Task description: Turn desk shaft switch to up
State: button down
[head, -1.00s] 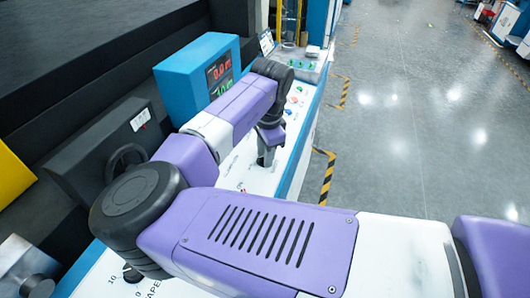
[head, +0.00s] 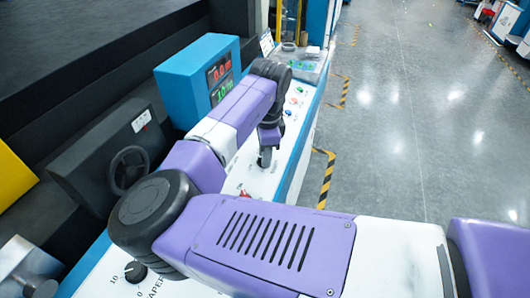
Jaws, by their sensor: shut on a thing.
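My gripper (head: 265,160) points down at the white control panel (head: 235,180) of the desk, beyond my forearm. Its fingers are small in the head view and closed on a small part at the panel face. The desk shaft switch cannot be made out separately; the fingers and wrist hide what is between them, so its setting cannot be read.
A blue display box (head: 195,80) with red and green digits stands left of my forearm. A black handwheel (head: 130,170) and a black dial (head: 135,272) are nearer. Coloured buttons (head: 295,97) lie beyond my wrist. Open floor (head: 420,130) lies right.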

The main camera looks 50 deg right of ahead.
jog(key=m, duration=0.3)
jog(key=shift+m, duration=0.4)
jog(key=m, duration=0.3)
jog(key=shift+d+g+y, duration=0.1)
jog(key=shift+g+y, duration=0.2)
jog(key=shift+y, duration=0.1)
jog(key=m, duration=0.4)
jog(key=shift+m+y, duration=0.4)
jog(key=shift+m, duration=1.7)
jog(key=c, duration=1.5)
grip_release()
jog(key=shift+s+d+r+b, duration=0.1)
jog(key=shift+d+r+b, duration=0.1)
jog(key=shift+r, duration=1.1)
jog(key=shift+d+r+b, duration=0.15)
jog(key=shift+r, duration=1.15)
jog(key=shift+s+d+r+b, duration=0.1)
jog(key=shift+d+r+b, duration=0.1)
jog(key=shift+r, duration=1.1)
